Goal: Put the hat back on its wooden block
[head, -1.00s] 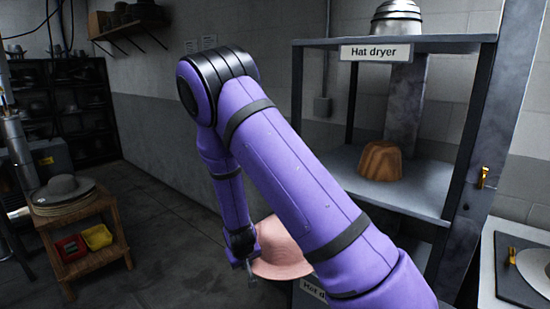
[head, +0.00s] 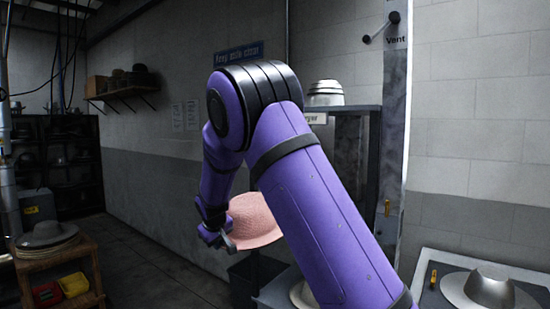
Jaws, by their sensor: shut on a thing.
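The hat (head: 257,219) is pink with a wide brim. My gripper (head: 229,240) is shut on the left part of its brim and holds it in the air, left of the hat dryer (head: 352,108). My purple arm crosses in front of the dryer and covers most of its shelves. The wooden block is not visible now; in the earlier view it stood on the dryer's middle shelf, a place now behind my arm.
A metal hat-shaped form (head: 489,288) lies on a counter at right. A wooden stand (head: 88,254) at left bears a grey hat (head: 46,233). The aisle floor between is clear.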

